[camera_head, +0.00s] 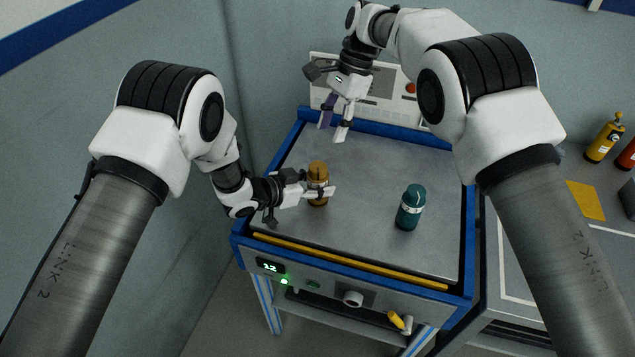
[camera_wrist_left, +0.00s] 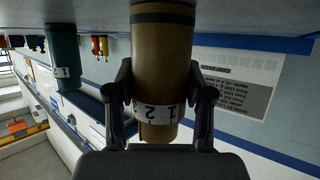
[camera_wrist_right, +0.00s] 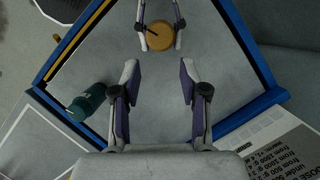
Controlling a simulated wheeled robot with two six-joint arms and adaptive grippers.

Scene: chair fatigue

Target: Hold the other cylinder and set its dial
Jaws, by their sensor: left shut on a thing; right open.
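The ochre cylinder (camera_head: 318,172) stands upright on the grey table top, left of its middle. In the left wrist view, which is upside down, the cylinder (camera_wrist_left: 162,60) has a white band with numerals, "1" and "2" among them. My left gripper (camera_head: 318,191) is shut on it, with one finger on each side. In the right wrist view the round cylinder top (camera_wrist_right: 161,38) shows a dark line. My right gripper (camera_head: 334,126) is open and empty above the back of the table, apart from the cylinder. A teal cylinder (camera_head: 411,206) with a pale band stands to the right.
The table (camera_head: 375,165) has blue edges and a yellow front strip. Its front panel display (camera_head: 270,267) reads 12, beside a lit green light. A white panel (camera_head: 385,88) stands at the back. Yellow (camera_head: 604,140) and red bottles stand on the right bench. The table's middle is clear.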

